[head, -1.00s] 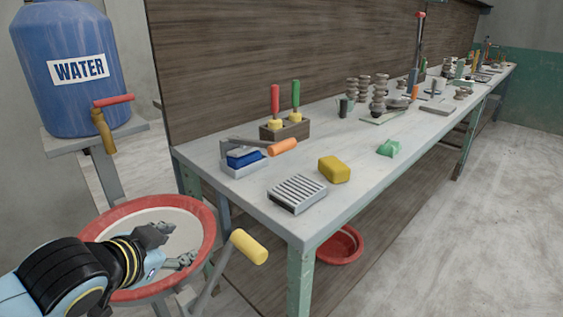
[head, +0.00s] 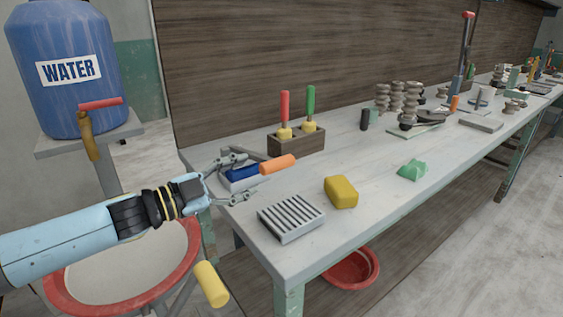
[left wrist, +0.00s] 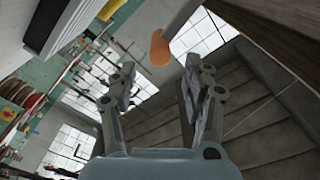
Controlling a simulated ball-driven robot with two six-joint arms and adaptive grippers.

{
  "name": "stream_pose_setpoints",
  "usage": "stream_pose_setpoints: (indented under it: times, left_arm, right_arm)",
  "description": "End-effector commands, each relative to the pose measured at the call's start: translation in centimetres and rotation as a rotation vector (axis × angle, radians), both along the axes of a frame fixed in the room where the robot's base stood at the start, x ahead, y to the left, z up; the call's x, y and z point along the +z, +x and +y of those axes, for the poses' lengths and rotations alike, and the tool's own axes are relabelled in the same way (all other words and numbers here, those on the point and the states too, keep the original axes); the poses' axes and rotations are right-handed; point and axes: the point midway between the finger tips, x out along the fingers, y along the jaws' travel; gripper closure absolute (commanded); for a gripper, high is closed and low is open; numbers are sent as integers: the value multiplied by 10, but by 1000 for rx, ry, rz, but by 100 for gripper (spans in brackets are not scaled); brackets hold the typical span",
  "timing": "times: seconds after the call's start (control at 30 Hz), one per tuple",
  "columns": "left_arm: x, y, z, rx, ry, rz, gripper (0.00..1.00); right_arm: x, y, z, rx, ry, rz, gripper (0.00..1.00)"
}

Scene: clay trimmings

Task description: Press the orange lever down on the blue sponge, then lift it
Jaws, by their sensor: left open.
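The orange lever grip (head: 278,164) sits on a grey arm over the blue sponge (head: 241,173), in a small press near the bench's left end. The sponge is partly hidden by my gripper and the lever arm. My left gripper (head: 243,177) is open, its two fingers spread on either side of the press in the head view, short of the orange grip. In the left wrist view the orange grip (left wrist: 160,47) shows ahead, between the open fingers (left wrist: 158,78), with nothing held. I cannot tell whether the fingers touch the press. My right gripper is not in view.
On the bench (head: 385,163) stand a wooden block (head: 297,143) with red and green handled tools, a yellow block (head: 341,192), a slatted grey tray (head: 291,218) and a green lump (head: 412,170). A red-rimmed basin (head: 70,300) lies below my left arm.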

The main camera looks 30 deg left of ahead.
Motion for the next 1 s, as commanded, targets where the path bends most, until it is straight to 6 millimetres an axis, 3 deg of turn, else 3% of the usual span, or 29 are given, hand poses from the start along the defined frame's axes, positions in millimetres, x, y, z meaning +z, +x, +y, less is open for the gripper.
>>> stream_pose_setpoints:
  times: [0.07, 0.17, 0.4, 0.57, 0.83, 1.0]
  left_arm:
    - [4, 16, -6, 4, -4, -5, 50]
    - [4, 36, -15, 2, -5, -5, 50]
    - [2, 70, -29, 2, -3, -1, 50]
    - [1, 79, -33, 1, -2, 1, 50]
    - [1, 80, -33, 1, -2, 1, 52]
    - [1, 79, -33, 1, -1, 0, 74]
  right_arm:
    - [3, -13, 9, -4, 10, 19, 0]
    - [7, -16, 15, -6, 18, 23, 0]
    - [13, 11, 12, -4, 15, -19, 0]
    - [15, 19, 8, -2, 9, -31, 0]
    - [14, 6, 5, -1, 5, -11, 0]
    - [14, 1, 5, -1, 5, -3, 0]
